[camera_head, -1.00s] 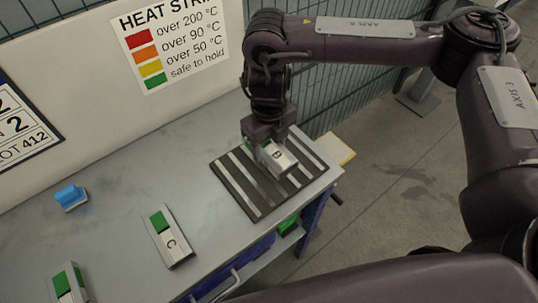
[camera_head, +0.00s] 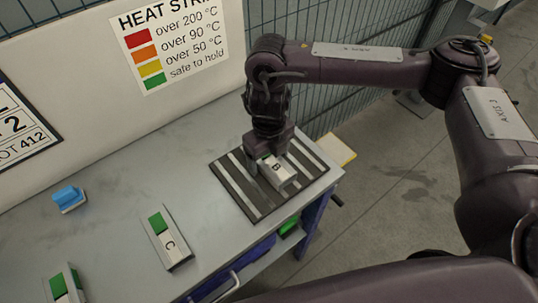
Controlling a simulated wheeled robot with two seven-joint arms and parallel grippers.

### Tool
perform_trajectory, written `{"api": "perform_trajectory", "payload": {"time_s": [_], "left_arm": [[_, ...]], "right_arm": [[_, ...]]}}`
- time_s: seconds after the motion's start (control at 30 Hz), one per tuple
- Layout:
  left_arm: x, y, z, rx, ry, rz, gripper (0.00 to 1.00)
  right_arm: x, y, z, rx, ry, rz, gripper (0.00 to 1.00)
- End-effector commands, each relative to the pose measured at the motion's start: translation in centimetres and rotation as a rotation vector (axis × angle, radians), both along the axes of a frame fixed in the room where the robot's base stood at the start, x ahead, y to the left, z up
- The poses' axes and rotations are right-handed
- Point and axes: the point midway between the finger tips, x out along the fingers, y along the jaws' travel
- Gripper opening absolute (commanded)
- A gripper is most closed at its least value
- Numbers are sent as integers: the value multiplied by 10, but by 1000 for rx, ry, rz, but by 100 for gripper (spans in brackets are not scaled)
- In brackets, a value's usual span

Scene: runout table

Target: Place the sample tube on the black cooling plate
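The black cooling plate (camera_head: 233,192), dark with pale stripes, lies at the right end of the grey table. A grey-white oblong piece marked B (camera_head: 281,174) is at its middle right, apparently at or just above the surface; contact cannot be made out. My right gripper (camera_head: 270,158) points down over the plate with its fingers around the far end of piece B, which they partly hide. No round tube shows; the lettered pieces are box-shaped. A similar piece marked C (camera_head: 173,249), with a green strip, lies on the table. My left gripper is out of view.
Another green-striped piece (camera_head: 64,286) lies at the lower left, and a blue block (camera_head: 69,197) stands at the table's left. A heat strip sign (camera_head: 176,42) hangs on the back panel. A mesh fence (camera_head: 350,95) stands behind. The table between is clear.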

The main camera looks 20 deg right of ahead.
Motion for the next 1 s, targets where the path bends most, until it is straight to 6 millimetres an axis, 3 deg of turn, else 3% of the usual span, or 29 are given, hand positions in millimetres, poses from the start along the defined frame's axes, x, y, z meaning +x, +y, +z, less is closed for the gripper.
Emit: {"api": "perform_trajectory", "payload": {"time_s": [0.37,0.8,1.0], "left_arm": [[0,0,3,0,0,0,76],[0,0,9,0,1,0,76],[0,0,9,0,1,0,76]], "right_arm": [[1,0,8,0,-2,1,76],[2,0,92,-1,-7,2,76],[1,0,116,0,-2,0,76]]}}
